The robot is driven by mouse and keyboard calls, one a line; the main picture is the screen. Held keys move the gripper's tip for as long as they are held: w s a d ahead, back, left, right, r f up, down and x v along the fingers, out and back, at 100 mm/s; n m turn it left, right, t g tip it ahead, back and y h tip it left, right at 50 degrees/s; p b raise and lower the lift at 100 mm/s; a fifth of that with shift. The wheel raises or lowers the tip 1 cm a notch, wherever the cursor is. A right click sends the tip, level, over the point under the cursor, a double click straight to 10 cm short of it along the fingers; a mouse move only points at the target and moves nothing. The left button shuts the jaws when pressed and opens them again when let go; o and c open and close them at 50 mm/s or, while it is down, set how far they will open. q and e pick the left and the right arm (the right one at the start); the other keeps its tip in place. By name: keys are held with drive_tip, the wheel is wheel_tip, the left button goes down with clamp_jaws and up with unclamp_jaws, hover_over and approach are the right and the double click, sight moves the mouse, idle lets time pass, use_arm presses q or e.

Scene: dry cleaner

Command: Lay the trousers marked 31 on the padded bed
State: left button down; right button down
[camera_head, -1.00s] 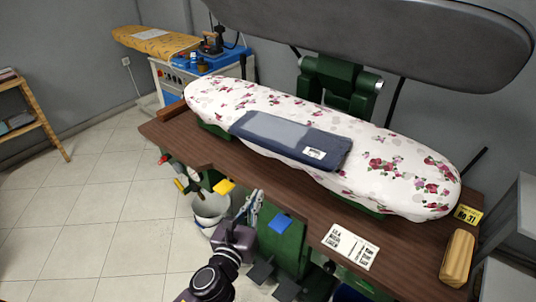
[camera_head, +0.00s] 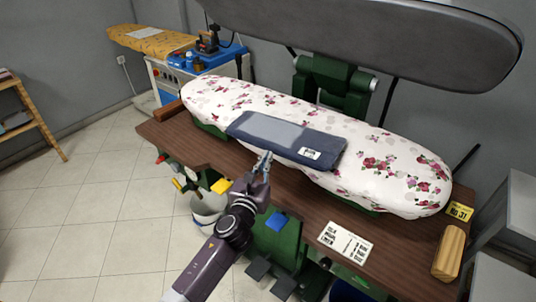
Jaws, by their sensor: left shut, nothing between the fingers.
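The folded dark blue trousers (camera_head: 270,132) lie flat across the middle of the padded bed (camera_head: 395,165), which has a white cover with pink and red flowers. A white tag on the trousers is too small to read. My left gripper (camera_head: 263,162) is shut and empty, pointing up at the front edge of the bed, just in front of the trousers. I cannot tell whether it touches the cover. My right gripper is not in view.
A brown wooden table (camera_head: 300,205) surrounds the bed. A yellow No 31 card (camera_head: 459,211), a wooden block (camera_head: 449,253) and a printed card (camera_head: 345,242) lie on its right part. The grey upper press head (camera_head: 400,35) is raised above. Tiled floor at left is free.

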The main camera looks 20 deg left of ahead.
sight(284, 137)
use_arm(q)
drive_tip(key=shift+w, duration=0.8)
drive_tip(key=shift+w, duration=0.1)
drive_tip(key=shift+w, duration=1.25)
